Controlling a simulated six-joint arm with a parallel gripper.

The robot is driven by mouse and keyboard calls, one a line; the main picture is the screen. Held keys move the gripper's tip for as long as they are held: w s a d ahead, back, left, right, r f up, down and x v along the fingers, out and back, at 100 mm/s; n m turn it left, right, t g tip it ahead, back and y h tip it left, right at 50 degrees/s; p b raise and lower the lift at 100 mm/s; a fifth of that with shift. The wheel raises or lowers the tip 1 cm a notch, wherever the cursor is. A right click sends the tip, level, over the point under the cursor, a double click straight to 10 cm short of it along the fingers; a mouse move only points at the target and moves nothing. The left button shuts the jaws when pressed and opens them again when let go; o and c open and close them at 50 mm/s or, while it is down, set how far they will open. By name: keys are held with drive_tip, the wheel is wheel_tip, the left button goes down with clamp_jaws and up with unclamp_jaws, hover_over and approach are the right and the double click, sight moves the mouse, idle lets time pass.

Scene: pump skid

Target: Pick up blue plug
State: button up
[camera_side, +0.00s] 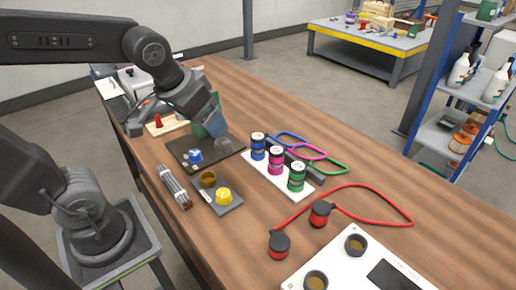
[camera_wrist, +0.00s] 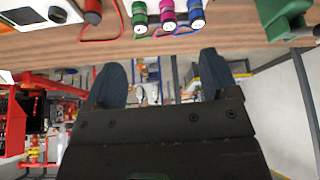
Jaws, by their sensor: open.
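The blue plug (camera_side: 195,156) sits on a dark mat (camera_side: 220,154) near the table's left side in the side view. It has a pale, whitish part on it. I do not make it out in the wrist view. My gripper (camera_side: 219,138) is above the mat, to the upper right of the blue plug and apart from it. In the wrist view my gripper (camera_wrist: 162,78) has its two dark blue fingers spread wide, with nothing between them.
A white tray (camera_side: 306,190) holds blue, pink and green cylinders. A yellow plug (camera_side: 223,196) sits on a grey plate nearer. A cable bundle (camera_side: 174,187), red plugs with a red cable (camera_side: 406,206) and a white panel (camera_side: 340,270) lie around. A green object (camera_wrist: 288,20) stands close by.

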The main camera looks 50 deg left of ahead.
drive_tip(key=w+a+f+n+g+y, duration=0.1)
drive_tip(key=w+a+f+n, duration=0.2)
drive_tip(key=w, duration=0.7)
drive_tip(key=n, duration=0.2)
approach(257, 138)
drive_tip(key=shift+g+y, duration=0.3)
drive_tip(key=shift+g, duration=0.1)
drive_tip(key=x, duration=0.4)
drive_tip(key=w+x, duration=0.1)
drive_tip(key=x, duration=0.1)
drive_tip(key=shift+d+f, duration=0.2)
drive_tip(key=shift+d, duration=0.05)
drive_tip(key=shift+x, duration=2.95)
drive_tip(key=shift+s+a, duration=0.1)
drive_tip(key=c, duration=1.1)
